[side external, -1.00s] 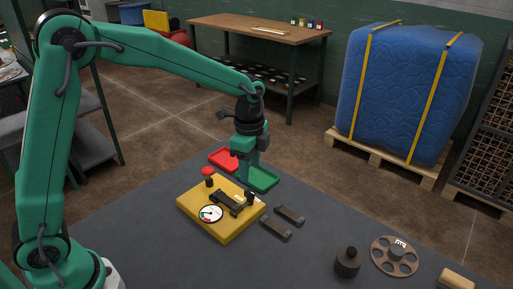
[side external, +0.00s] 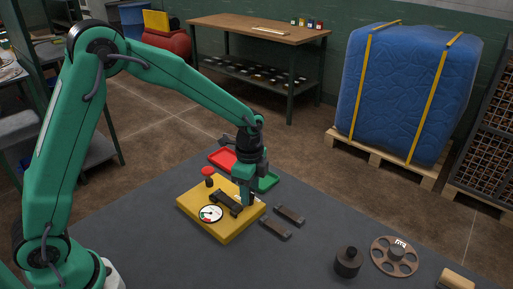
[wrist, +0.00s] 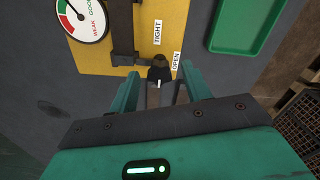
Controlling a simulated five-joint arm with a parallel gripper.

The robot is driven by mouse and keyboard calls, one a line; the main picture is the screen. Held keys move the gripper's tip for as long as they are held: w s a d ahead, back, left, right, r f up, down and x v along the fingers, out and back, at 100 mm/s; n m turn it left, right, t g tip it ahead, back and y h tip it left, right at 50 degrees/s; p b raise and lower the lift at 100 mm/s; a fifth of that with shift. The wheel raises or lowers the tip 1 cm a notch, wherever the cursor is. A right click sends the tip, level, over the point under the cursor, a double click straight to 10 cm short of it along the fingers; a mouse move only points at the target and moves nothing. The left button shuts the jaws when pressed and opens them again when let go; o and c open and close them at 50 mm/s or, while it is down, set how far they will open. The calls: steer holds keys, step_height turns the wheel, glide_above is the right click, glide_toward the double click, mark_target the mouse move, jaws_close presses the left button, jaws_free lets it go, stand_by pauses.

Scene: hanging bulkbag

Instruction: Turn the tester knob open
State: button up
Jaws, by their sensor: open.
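The yellow tester (side external: 222,228) sits on the dark table, with a round gauge (side external: 210,213), a red-topped post (side external: 208,173) and a dark bar (side external: 227,203) on top. In the wrist view the tester's dark knob (wrist: 160,72) shows beside labels reading TIGHT (wrist: 157,32) and OPEN (wrist: 176,61). A white mark on the knob points toward my gripper. My gripper (wrist: 160,75) is open, with one green finger on each side of the knob. I cannot tell whether the fingers touch it. In the side view my gripper (side external: 244,201) is low over the tester's right corner and mostly hides the knob.
A red tray (side external: 221,157) and a green tray (side external: 268,181) lie behind the tester. Two dark flat bars (side external: 289,214) lie to its right. A dark weight (side external: 348,262) and a holed disc (side external: 381,269) stand at the front right. The table between is clear.

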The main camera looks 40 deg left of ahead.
steer(key=c, duration=1)
steer(key=shift+n, duration=0.4)
steer(key=n, duration=0.8)
steer(key=shift+w+r, duration=0.1)
steer(key=n, duration=0.9)
